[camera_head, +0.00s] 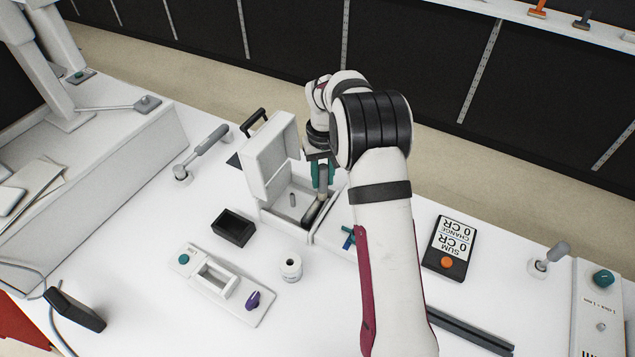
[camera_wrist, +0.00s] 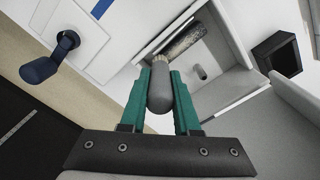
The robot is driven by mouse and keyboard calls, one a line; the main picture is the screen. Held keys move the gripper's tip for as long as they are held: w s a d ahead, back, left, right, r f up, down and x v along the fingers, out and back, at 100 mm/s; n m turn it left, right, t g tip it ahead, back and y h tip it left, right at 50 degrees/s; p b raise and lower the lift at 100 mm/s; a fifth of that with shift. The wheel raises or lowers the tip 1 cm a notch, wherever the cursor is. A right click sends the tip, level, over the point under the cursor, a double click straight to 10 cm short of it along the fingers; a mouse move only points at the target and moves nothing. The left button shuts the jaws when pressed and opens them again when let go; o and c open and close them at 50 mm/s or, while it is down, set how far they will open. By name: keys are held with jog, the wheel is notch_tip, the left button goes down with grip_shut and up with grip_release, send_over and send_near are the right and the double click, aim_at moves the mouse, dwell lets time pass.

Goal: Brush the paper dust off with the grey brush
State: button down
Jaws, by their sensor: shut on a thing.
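My gripper (camera_head: 322,172) has teal fingers, shut on the grey brush (camera_head: 323,182). In the wrist view my gripper (camera_wrist: 160,85) grips the brush (camera_wrist: 159,92) by its rounded grey handle, with pale bristles pointing away toward the open box. The white box (camera_head: 268,216) has its lid (camera_head: 268,158) raised. Inside it lies a dark roller (camera_head: 311,212); in the wrist view the roller (camera_wrist: 186,42) carries pale speckles that look like paper dust. The bristle tip is close to the roller; I cannot tell whether they touch.
A small grey peg (camera_head: 292,200) stands inside the box. A black open bin (camera_head: 233,228), a paper roll (camera_head: 291,268) and a white panel with a purple knob (camera_head: 253,300) are in front. A dark blue handle (camera_wrist: 62,45) shows in the wrist view.

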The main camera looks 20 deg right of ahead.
jog(key=shift+s+a, duration=2.8)
jog(key=shift+a, duration=0.05)
notch_tip(320, 180, up, 8)
jog(key=shift+r, duration=0.2)
